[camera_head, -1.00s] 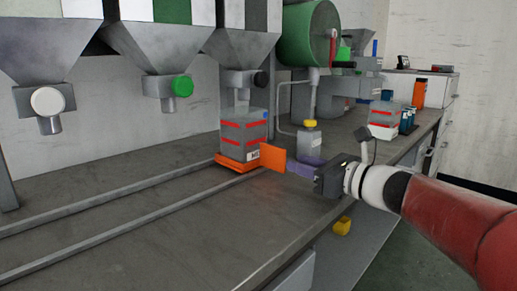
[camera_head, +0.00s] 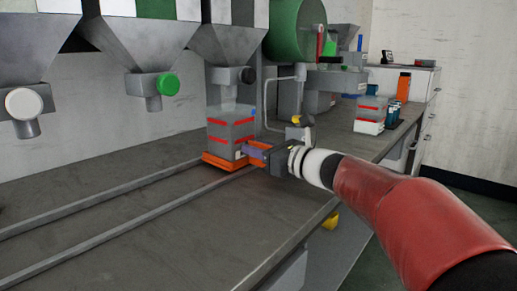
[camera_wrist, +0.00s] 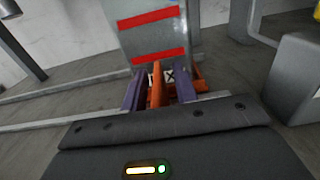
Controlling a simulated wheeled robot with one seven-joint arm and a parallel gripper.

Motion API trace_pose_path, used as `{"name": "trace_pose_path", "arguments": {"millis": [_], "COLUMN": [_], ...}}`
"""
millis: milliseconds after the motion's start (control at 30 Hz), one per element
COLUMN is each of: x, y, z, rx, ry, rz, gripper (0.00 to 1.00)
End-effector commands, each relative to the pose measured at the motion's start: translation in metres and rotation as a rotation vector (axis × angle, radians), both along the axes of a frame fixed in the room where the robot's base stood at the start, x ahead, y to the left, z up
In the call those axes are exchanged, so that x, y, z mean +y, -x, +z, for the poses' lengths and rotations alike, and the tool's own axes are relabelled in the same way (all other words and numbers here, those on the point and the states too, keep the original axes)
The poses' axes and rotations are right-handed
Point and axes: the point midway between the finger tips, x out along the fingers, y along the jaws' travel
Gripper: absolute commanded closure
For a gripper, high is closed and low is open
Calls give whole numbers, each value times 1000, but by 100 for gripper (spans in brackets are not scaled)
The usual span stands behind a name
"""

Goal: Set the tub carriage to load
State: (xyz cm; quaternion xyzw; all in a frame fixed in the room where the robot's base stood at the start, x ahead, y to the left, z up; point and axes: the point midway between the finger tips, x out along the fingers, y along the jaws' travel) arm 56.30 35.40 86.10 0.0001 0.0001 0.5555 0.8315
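A clear tub (camera_head: 230,135) with red bands and grey contents sits on the orange tub carriage (camera_head: 222,164), below the hopper outlet with the black knob. The tub also shows in the wrist view (camera_wrist: 155,38). An upright orange plate (camera_wrist: 157,84) on the carriage points toward me. My gripper (camera_head: 258,152) is at this plate. In the wrist view its two purple fingers (camera_wrist: 159,90) stand on either side of the plate, with gaps visible, so it looks open around the plate rather than shut on it. The finger tips are partly hidden near the carriage.
Two rails (camera_head: 120,215) run along the bench to the left, clear of objects. Hoppers with a green knob (camera_head: 167,84) and a white knob (camera_head: 24,103) hang above them. Another tub (camera_head: 371,110) stands further back.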

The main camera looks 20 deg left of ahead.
Motion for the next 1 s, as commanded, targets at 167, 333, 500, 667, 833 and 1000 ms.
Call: {"name": "trace_pose_path", "arguments": {"millis": [167, 333, 500, 667, 833, 1000], "x": [0, 0, 0, 0, 2, 10], "y": [0, 0, 0, 1, 7, 25], "z": [0, 0, 0, 0, -1, -2], "rx": [0, 0, 0, 0, 0, 0], "ry": [0, 0, 0, 0, -1, -1], "rz": [0, 0, 0, 0, 2, 3], "gripper": [80, 100, 100, 100, 100, 100]}}
